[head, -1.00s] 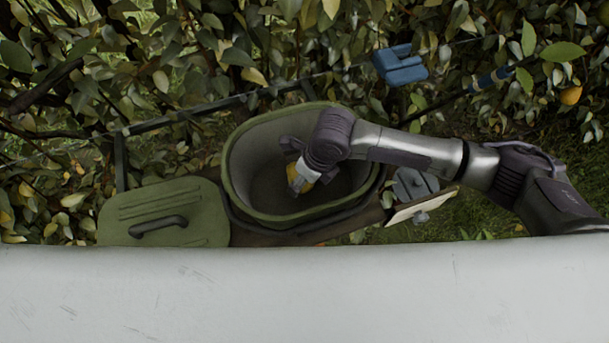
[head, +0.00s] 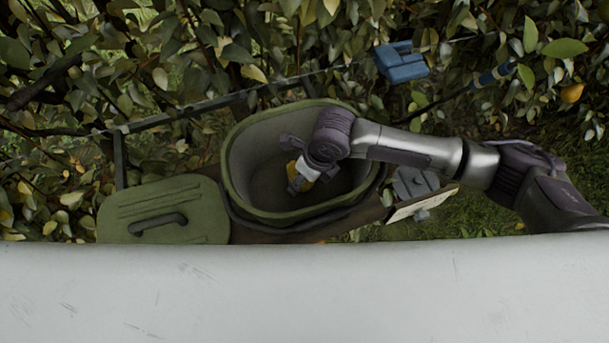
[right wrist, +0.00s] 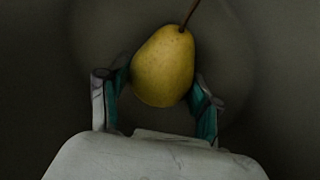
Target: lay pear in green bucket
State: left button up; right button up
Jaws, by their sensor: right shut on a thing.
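The green bucket (head: 232,183) stands open in the middle of the head view, with a grey inside. My right gripper (head: 302,178) reaches down into its opening from the right. In the right wrist view, my right gripper (right wrist: 158,100) is shut on a yellow pear (right wrist: 165,65), one finger on each side, with the stem pointing up. Dark bucket interior shows behind the pear. In the head view only a bit of yellow shows at the fingers. I cannot tell how far the pear is above the bucket floor. My left gripper is not in view.
A green lid with a handle (head: 160,212) lies left of the bucket. A blue object (head: 401,63) hangs in the foliage behind. A small yellow fruit (head: 571,93) shows at the far right. A pale surface (head: 300,290) fills the front.

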jog(key=shift+f, duration=0.25)
jog(key=o, duration=1.3)
jog(key=shift+o, duration=0.2)
jog(key=v, duration=1.2)
jog(key=shift+r, duration=0.1)
